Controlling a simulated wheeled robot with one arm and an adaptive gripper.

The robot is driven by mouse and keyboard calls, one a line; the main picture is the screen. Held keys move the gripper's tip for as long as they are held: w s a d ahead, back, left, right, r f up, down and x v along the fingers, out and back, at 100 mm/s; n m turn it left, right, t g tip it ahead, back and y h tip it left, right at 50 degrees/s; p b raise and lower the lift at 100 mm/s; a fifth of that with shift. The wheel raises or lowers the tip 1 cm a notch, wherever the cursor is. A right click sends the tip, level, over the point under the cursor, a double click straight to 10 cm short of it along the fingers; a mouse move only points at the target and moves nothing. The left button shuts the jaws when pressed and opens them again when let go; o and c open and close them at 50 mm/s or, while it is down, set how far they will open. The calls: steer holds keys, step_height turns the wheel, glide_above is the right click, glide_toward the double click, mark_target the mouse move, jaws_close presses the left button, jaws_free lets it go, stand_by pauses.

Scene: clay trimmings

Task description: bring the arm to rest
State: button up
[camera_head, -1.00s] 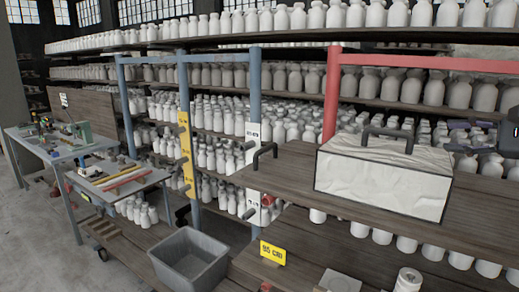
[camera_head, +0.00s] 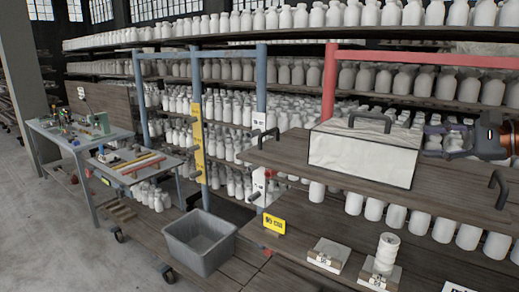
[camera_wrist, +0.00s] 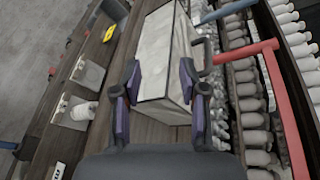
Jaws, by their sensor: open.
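My gripper (camera_head: 430,142) is at the right in the head view, beside the right end of a white draped block with a dark handle (camera_head: 358,160). Its two dark purple fingers are apart. In the wrist view the spread fingers (camera_wrist: 159,82) appear on either side of the near end of the block (camera_wrist: 160,55). I see nothing held between them. I cannot tell from these views whether a finger touches the block. The block rests on a dark wooden board (camera_head: 300,185) with black end handles. Part of my arm shows at the right edge.
A grey bin (camera_head: 200,240) stands low in front of the shelving. A red post frame (camera_head: 330,85) rises behind the board. Racks of white bottles (camera_head: 285,75) fill the back. Small pieces sit on a lower shelf, including a white stacked piece (camera_head: 387,250). Open floor (camera_head: 60,240) lies left.

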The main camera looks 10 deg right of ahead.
steer(key=s+a+f+n+g+h, duration=0.1)
steer(key=s+a+f+n+g, duration=0.25)
steer(key=a+f, duration=0.65)
steer(key=s+a+f+n+g, duration=0.4)
steer(key=a+f, duration=0.3)
steer(key=a, duration=0.8)
steer(key=s+a+f+n+g+h, duration=0.3)
steer(key=s+a+f+n+g, duration=0.1)
steer(key=s+f, duration=0.4)
steer(key=s+d+f+n+g+h, duration=0.1)
steer(key=s+d+f+n+h, duration=0.1)
steer(key=s+f, duration=0.2)
steer(key=s+d+f+n+g+h, duration=0.1)
steer(key=s+d+f+n+h, duration=0.1)
steer(key=s, duration=0.7)
step_height(320, 180, down, 2)
steer(key=shift+s+f+n, duration=0.1)
steer(key=shift+s+n, duration=0.25)
steer(key=shift+n, duration=0.4)
